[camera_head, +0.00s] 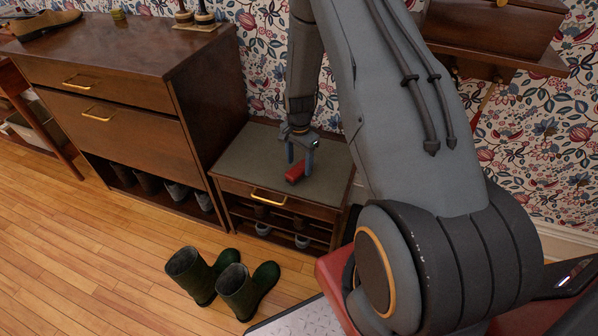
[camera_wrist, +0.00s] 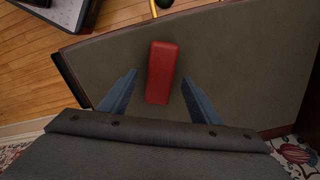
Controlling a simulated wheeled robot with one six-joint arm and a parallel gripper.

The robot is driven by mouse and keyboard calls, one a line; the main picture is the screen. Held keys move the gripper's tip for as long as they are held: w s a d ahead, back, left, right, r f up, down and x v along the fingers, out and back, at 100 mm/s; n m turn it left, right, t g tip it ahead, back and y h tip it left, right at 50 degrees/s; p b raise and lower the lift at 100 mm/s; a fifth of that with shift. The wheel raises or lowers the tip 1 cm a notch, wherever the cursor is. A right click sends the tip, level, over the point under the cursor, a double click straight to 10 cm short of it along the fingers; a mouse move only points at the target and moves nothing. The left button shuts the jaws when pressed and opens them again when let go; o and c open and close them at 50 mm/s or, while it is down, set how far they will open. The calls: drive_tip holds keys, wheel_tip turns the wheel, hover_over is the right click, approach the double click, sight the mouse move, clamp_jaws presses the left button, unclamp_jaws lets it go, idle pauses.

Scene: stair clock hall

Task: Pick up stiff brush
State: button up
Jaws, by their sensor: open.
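The stiff brush appears as a red block (camera_head: 295,173) lying on the grey-green top of a low wooden shoe bench (camera_head: 237,165). In the wrist view the red block (camera_wrist: 161,72) lies lengthwise, its near end between the fingertips; its underside and any bristles are hidden. My gripper (camera_head: 300,160) is open above the bench top, with its blue fingers pointing down on either side of the block. In the wrist view the fingers of my gripper (camera_wrist: 160,82) show a gap on both sides of the block. I cannot tell the exact height of the fingertips.
A taller wooden cabinet (camera_head: 130,130) stands directly left of the bench. Green boots (camera_head: 215,283) stand on the wood floor in front. A wall shelf (camera_head: 500,55) hangs at the upper right. The bench top around the block is clear.

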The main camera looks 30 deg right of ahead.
sight(299, 168)
drive_tip(key=shift+f, duration=1.55)
drive_tip(key=c, duration=1.3)
drive_tip(key=shift+o, duration=0.2)
drive_tip(key=shift+r, duration=0.15)
drive_tip(key=shift+r+b, duration=0.3)
drive_tip(key=shift+r, duration=4.6)
